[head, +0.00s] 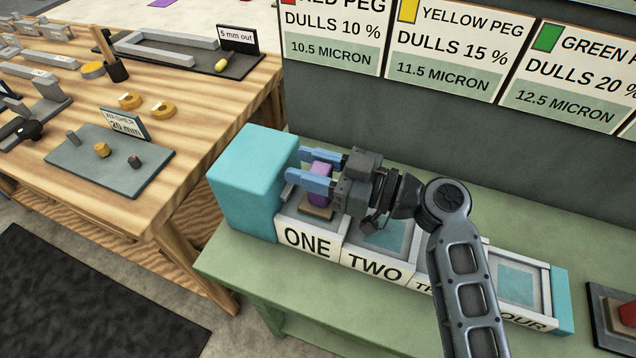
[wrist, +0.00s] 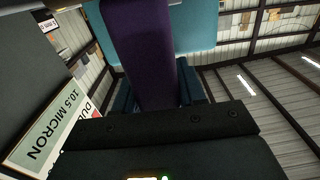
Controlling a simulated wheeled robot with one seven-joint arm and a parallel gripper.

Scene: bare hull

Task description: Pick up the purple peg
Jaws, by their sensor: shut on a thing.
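The purple peg (head: 319,182) stands at the compartment labelled ONE (head: 307,241) in the head view. My gripper (head: 312,170) reaches in from the right, with its two blue fingers on either side of the peg, and it is shut on the peg. In the wrist view the purple peg (wrist: 140,50) fills the upper middle, between the dark fingers. The peg's lower end sits at or just above a brown base in the compartment; I cannot tell whether they touch.
A teal block (head: 255,180) stands just left of compartment ONE. Compartment TWO (head: 385,240) and others run to the right on the green bench (head: 235,270). Signs (head: 440,50) hang on the wall behind. A wooden table (head: 190,100) with tools stands at the left.

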